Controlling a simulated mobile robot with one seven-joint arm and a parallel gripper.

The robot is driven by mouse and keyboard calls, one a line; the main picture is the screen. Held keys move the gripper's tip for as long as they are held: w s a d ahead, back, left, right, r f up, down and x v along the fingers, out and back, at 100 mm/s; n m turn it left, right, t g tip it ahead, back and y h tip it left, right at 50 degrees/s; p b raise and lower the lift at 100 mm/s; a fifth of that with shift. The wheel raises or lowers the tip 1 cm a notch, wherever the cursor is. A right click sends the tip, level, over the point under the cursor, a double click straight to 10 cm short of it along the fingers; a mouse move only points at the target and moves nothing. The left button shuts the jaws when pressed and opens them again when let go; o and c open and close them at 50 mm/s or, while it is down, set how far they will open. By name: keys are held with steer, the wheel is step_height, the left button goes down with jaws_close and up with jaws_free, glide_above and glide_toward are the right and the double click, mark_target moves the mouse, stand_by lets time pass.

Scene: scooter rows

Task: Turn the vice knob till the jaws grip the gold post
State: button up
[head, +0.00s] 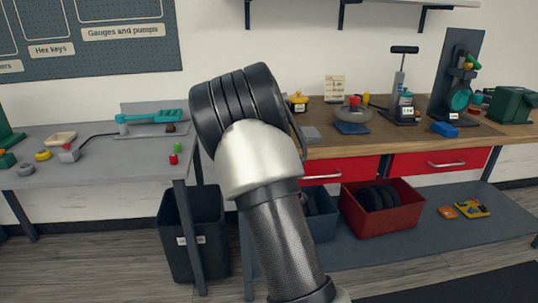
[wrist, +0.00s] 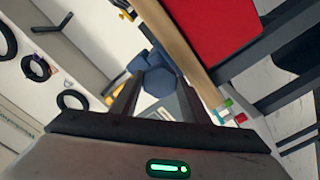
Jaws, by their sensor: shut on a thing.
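In the wrist view my gripper (wrist: 154,86) has its two dark fingers on either side of a blue faceted piece, which looks like the vice knob (wrist: 155,72). The fingers are shut on it. A small yellow bit (wrist: 108,100) shows left of the fingers; I cannot tell whether it is the gold post. In the head view my own arm hides the gripper and the knob. I cannot make out the vice jaws or the gap between them and the post in either view.
The wooden bench (head: 420,136) bears a yellow labelled item (head: 298,101), a blue block (head: 445,129) and a black-handled pump (head: 401,88). A grey bench (head: 100,183) stands left. A black bin (head: 193,222) and a red crate of tyres (head: 350,222) are below.

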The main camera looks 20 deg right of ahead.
steer(key=shift+a+m, duration=0.1)
steer(key=shift+m, duration=8.1)
steer(key=o, duration=1.1)
steer(key=shift+c, duration=0.2)
steer(key=p+v, duration=0.1)
steer(key=v, duration=1.1)
